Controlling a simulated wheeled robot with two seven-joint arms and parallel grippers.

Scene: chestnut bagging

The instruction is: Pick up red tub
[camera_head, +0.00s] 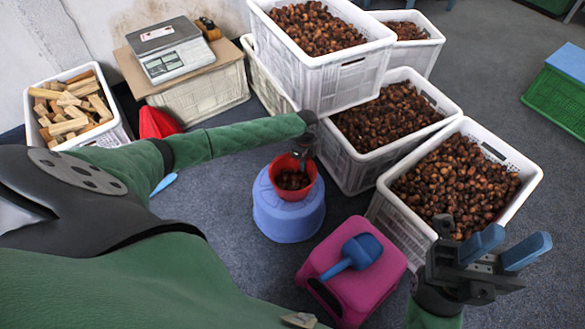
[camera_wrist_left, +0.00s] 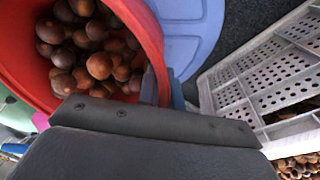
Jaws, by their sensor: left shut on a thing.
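The red tub (camera_head: 285,190) holds chestnuts and stands upright on a round blue stool (camera_head: 275,222) in the head view. My left gripper (camera_head: 303,160) reaches in from the left and is shut on the tub's far rim. In the left wrist view the tub (camera_wrist_left: 150,35) fills the upper left, with chestnuts (camera_wrist_left: 95,60) inside and its rim at the jaws. My right gripper (camera_head: 509,249) is open and empty at the lower right, in front of a chestnut crate.
White crates of chestnuts (camera_head: 385,185) stand close to the right of the stool. A blue scoop (camera_head: 352,254) lies on a pink stool (camera_head: 375,283). A scale (camera_head: 165,55) rests on a covered crate at the back left. Grey floor (camera_head: 235,255) is free left of the stool.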

